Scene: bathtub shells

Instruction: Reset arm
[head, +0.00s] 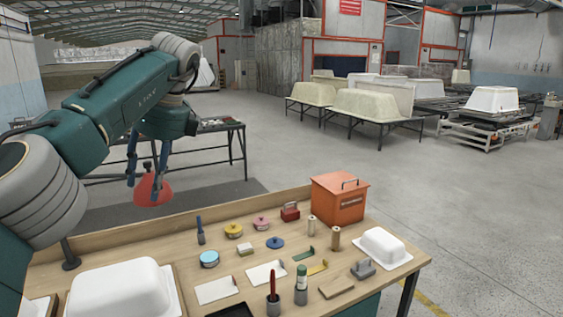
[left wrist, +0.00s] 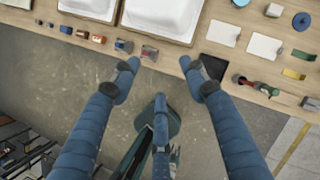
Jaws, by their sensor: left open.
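My left arm, green and grey, reaches in from the left in the head view. Its gripper (head: 148,165) hangs with its blue fingers pointing down, beyond the back edge of the workbench (head: 120,234). In the left wrist view the gripper (left wrist: 160,72) has its fingers spread wide with nothing between them. Bare floor and the bench edge show beyond the fingertips. A red cone-shaped thing (head: 153,188) shows at the fingertips in the head view; I cannot tell whether it touches them. My right gripper is not in view.
The bench holds a white tub shell (head: 120,290), an orange box (head: 339,198), a small white shell (head: 382,247), and several jars and tools. A dark-legged table (head: 225,127) stands behind. Large tub shells (head: 372,108) stand farther back. Open floor lies right of the bench.

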